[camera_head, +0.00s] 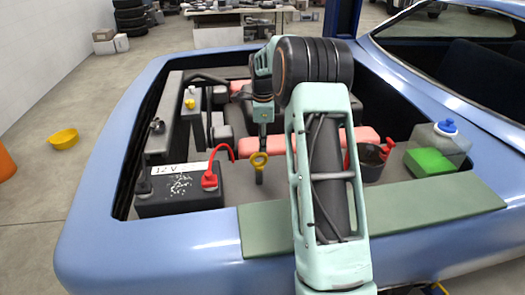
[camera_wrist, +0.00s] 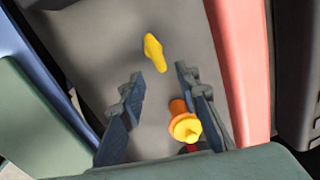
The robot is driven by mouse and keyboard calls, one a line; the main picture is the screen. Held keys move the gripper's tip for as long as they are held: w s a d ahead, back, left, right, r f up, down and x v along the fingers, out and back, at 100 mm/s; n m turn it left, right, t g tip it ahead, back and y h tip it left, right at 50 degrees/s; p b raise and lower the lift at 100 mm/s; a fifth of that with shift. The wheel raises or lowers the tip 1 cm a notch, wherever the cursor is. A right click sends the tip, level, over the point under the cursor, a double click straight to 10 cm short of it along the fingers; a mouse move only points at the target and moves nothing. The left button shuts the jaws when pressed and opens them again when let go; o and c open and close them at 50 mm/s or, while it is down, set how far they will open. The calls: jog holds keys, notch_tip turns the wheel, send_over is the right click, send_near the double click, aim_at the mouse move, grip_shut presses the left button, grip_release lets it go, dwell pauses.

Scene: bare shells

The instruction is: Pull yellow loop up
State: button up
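In the wrist view, the yellow piece that looks like this loop (camera_wrist: 153,52) is seen from above, just beyond the gap between my fingertips. The lower end of the stem is hard to make out.
A black 12 V battery (camera_head: 180,190) with red and black terminals sits left. An orange piece with a yellow top (camera_wrist: 183,126) lies near the right finger. A pink bar (camera_wrist: 240,70) runs alongside. A green ledge (camera_head: 420,205) and a blue-capped container (camera_head: 437,150) are right.

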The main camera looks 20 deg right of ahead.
jog(key=f, duration=0.5)
jog(key=shift+w+d+f, duration=0.1)
jog(key=shift+w+f, duration=0.05)
jog(key=shift+w, duration=0.25)
grip_shut()
